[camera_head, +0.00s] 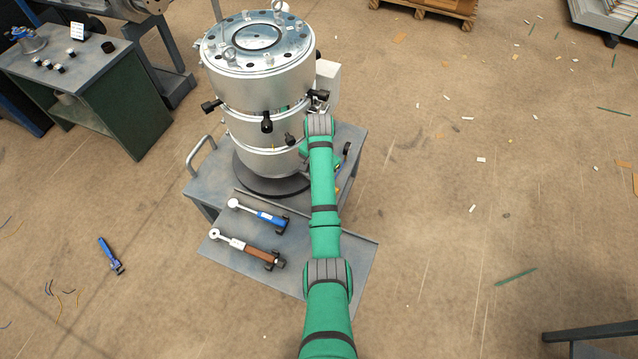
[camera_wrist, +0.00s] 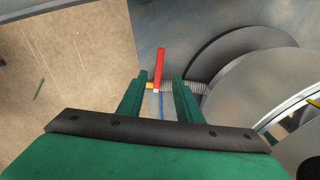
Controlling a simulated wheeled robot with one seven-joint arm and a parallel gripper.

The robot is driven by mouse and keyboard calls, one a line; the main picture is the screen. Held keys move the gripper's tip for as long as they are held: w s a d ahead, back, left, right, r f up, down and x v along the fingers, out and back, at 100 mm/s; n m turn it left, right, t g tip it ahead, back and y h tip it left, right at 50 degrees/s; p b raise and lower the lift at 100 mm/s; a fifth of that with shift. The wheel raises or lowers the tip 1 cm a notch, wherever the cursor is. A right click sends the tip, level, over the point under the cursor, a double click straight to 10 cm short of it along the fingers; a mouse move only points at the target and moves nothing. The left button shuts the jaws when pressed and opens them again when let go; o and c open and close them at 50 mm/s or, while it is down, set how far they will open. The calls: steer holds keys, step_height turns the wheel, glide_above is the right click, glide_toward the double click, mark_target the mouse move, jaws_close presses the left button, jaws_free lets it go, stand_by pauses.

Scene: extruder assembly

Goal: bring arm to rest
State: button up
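My green arm (camera_head: 323,190) reaches up the picture to the right side of the silver extruder cylinder (camera_head: 262,95) in the head view. My gripper is mostly hidden by the arm there. In the wrist view my gripper (camera_wrist: 160,98) has its two green fingers apart, with a clear gap between them. A red bar (camera_wrist: 160,65) and small yellow, white and blue parts show in and just beyond the gap. I cannot tell how far they are from the fingertips. The extruder's round metal edges (camera_wrist: 260,95) fill the right of the wrist view.
The extruder stands on a grey cart (camera_head: 350,265). A blue-handled tool (camera_head: 258,214) and a brown-handled tool (camera_head: 247,248) lie on its lower shelf. Another blue tool (camera_head: 110,255) lies on the floor. A green workbench (camera_head: 115,100) stands at upper left. Floor at right is mostly clear.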

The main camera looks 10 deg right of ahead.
steer(key=shift+r, duration=0.3)
stand_by(0.4)
